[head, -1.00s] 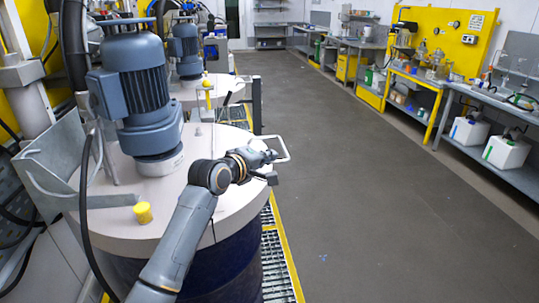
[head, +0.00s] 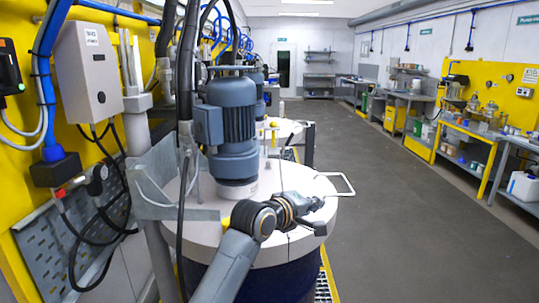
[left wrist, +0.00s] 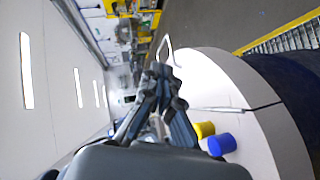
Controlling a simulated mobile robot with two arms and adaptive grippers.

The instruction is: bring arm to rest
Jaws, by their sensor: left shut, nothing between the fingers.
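My left gripper (head: 318,214) is above the right side of the near drum's pale lid (head: 205,232), next to the white loop handle (head: 347,185) at the lid's edge. In the left wrist view, its dark fingers (left wrist: 162,74) are together with nothing held. The loop handle (left wrist: 165,48) shows beyond the fingers there, and I cannot tell whether they touch it. My left arm crosses the lid from the bottom of the head view. My right gripper is in neither view.
A blue-grey motor (head: 228,125) stands on the lid. A yellow cap (left wrist: 205,130) and a blue cap (left wrist: 222,144) show beside my fingers. A grey control box (head: 90,70) and cables are at left. The grey floor (head: 400,210) at right is clear.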

